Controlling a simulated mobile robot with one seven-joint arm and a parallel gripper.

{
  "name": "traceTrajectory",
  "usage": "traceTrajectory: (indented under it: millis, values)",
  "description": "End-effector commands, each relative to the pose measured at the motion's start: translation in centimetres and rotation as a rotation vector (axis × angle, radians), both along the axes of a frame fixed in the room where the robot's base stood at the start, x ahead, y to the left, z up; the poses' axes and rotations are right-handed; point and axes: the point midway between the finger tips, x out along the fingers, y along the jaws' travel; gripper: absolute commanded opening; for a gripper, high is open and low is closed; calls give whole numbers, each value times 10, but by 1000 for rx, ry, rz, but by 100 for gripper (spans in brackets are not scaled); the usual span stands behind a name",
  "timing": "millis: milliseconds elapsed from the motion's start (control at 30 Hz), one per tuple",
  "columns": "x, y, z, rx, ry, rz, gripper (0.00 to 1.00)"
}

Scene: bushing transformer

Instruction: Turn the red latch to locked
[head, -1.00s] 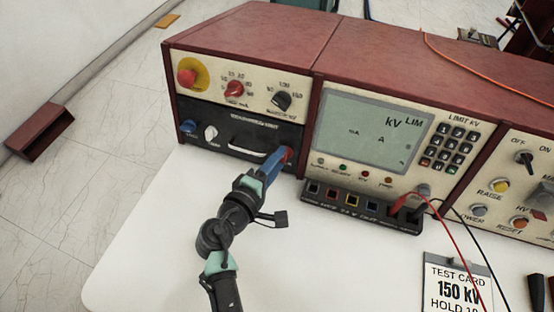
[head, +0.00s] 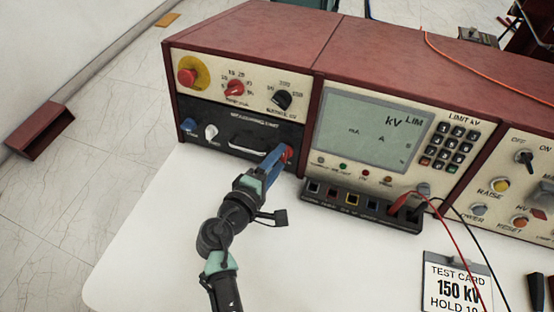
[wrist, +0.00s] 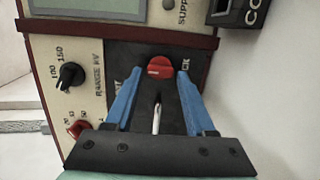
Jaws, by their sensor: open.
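The red latch (wrist: 160,68) is a round red knob on the black drawer panel (wrist: 137,60), with a pale mark across it in the wrist view. In the head view the latch (head: 287,153) shows at the right end of the black measuring unit drawer (head: 228,134), partly behind my gripper. My gripper (wrist: 158,85) is open, with one blue finger on each side of the latch. Gaps show between the fingers and the knob, so it does not look gripped. It also shows in the head view (head: 277,158), reaching to the drawer front. The lettering beside the latch is partly covered.
The drawer's handle (head: 248,144) is left of my gripper. A low socket strip (head: 360,205) stands to the right on the white table (head: 170,240), with red and black leads. A test card (head: 458,283) lies at front right. The front left of the table is clear.

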Motion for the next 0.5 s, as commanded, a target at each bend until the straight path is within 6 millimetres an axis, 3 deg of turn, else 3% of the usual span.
traceTrajectory:
  millis: [167, 500]
  values:
    - [-16, 9, 4, 0, 0, 4, 55]
    - [-80, 42, 20, 0, 2, 4, 55]
